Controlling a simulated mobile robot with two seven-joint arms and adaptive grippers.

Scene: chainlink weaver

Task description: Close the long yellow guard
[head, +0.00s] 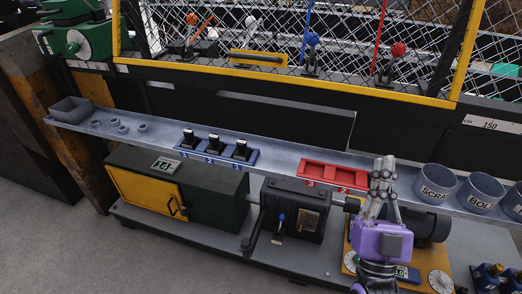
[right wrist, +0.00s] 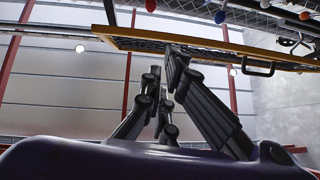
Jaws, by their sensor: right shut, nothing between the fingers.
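The long yellow guard (head: 300,82) is a wide yellow frame filled with wire mesh, across the top of the head view. Its upper part runs out of the picture. A short yellow bar with a dark grip (head: 258,58) shows near its lower rail. In the right wrist view a yellow mesh frame edge (right wrist: 140,37) with a black handle (right wrist: 258,70) crosses the top. I cannot tell how far the guard stands open. My right gripper (head: 383,165) is shut and empty, fingers up, below and apart from the guard. My left gripper is out of view.
A grey shelf (head: 330,151) runs below the guard. It holds a blue rack (head: 215,153) with black pieces, a red tray (head: 335,175) beside my right gripper, and labelled grey cups (head: 436,184). Coloured levers (head: 398,52) stand behind the mesh.

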